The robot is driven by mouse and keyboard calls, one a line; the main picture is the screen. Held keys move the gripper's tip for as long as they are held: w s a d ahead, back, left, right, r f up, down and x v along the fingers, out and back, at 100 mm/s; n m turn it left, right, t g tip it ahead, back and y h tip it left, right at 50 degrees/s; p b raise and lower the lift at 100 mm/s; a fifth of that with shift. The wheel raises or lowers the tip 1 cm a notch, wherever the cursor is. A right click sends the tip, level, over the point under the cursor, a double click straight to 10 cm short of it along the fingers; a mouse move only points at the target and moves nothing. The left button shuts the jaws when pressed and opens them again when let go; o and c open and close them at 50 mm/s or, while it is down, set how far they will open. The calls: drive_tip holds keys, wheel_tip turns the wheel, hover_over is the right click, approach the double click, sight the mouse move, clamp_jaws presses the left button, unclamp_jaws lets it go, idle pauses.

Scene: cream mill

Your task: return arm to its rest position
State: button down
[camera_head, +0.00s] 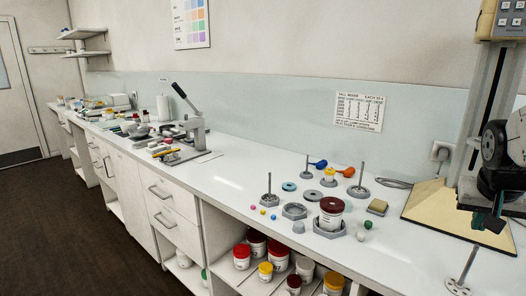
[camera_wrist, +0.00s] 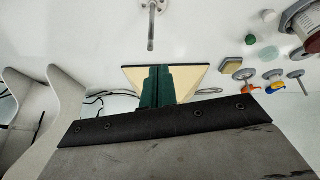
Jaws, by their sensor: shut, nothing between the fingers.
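My gripper (camera_head: 492,218) is at the right edge of the head view, at the end of the dark arm, in front of the mixing stand. Its two green fingers (camera_wrist: 157,84) stand together in the wrist view, shut with nothing between them. The stand's cream base plate (camera_head: 424,208) lies beneath and behind the gripper; part of it also shows in the wrist view (camera_wrist: 195,80) on both sides of the fingers. The stand's column (camera_head: 484,95) rises beside the arm. The arm hides part of the stand.
A rod on a round foot (camera_head: 461,284) stands near the front right, also in the wrist view (camera_wrist: 151,28). A red-lidded jar (camera_head: 331,213) stands among rings and upright rods on the white counter. A lever press (camera_head: 190,130) is farther left.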

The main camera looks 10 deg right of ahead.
drive_tip(key=s+a+n+g+y, duration=0.1)
drive_tip(key=s+a+n+y, duration=0.1)
drive_tip(key=a, duration=1)
drive_tip(key=s+a+n+g+y, duration=0.1)
drive_tip(key=s+a+n, duration=0.4)
drive_tip(key=a, duration=0.8)
drive_tip(key=shift+s+f+n+y, duration=0.35)
drive_tip(key=shift+n+y, duration=0.15)
drive_tip(key=shift+y, duration=0.2)
drive_tip(key=shift+a, duration=0.15)
